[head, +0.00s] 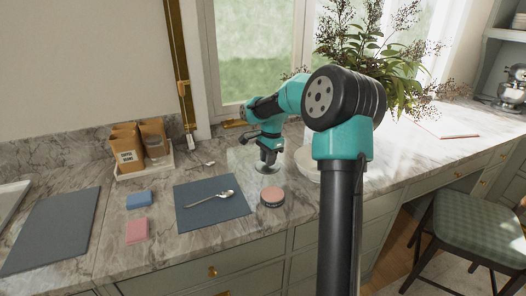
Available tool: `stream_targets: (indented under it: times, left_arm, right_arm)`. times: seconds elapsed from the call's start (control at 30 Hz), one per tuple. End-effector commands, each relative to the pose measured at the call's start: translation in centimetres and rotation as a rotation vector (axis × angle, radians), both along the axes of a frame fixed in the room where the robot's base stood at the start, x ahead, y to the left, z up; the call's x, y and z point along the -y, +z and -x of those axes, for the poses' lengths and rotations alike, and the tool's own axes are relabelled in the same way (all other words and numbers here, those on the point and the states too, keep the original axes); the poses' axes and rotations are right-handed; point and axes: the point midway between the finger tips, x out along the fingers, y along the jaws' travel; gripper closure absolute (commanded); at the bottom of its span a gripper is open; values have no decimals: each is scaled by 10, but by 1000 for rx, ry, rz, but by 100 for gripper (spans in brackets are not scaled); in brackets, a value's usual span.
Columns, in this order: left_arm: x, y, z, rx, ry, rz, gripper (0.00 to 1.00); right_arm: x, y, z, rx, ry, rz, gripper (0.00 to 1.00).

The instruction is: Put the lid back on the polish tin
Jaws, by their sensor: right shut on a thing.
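The polish tin (272,199) is a small round tin with a pinkish top. It stands on the marble counter just right of the dark blue mat. My right gripper (267,159) points down behind the tin, towards the wall. It is shut on a pale grey round disc, which looks like the lid (267,169). The lid is apart from the tin and looks about level. I cannot tell how high it is above the counter. My left gripper is not in view.
A spoon (209,199) lies on the dark blue mat (232,212). Blue (139,199) and pink (137,230) blocks lie left of it. A tray (146,170) with bags stands at the back left. A pale bowl (305,163) and plant (380,60) stand right of the gripper.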

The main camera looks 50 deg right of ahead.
Motion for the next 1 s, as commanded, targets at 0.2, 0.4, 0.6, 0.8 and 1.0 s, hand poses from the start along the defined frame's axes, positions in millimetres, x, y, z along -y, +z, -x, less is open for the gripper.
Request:
stream_targets:
  times: [0.2, 0.4, 0.6, 0.8, 1.0]
  left_arm:
    - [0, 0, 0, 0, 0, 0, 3]
    - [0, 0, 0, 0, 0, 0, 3]
    - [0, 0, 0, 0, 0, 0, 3]
    - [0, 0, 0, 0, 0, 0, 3]
    - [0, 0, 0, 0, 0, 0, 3]
  right_arm:
    - [-26, -2, 42, 0, 13, -2, 99]
    - [-34, -4, 55, 1, 17, -3, 99]
    - [-34, -4, 55, 1, 17, -2, 99]
    - [-34, -5, 55, 0, 17, -2, 99]
    - [-34, -12, 55, 0, 17, -3, 99]
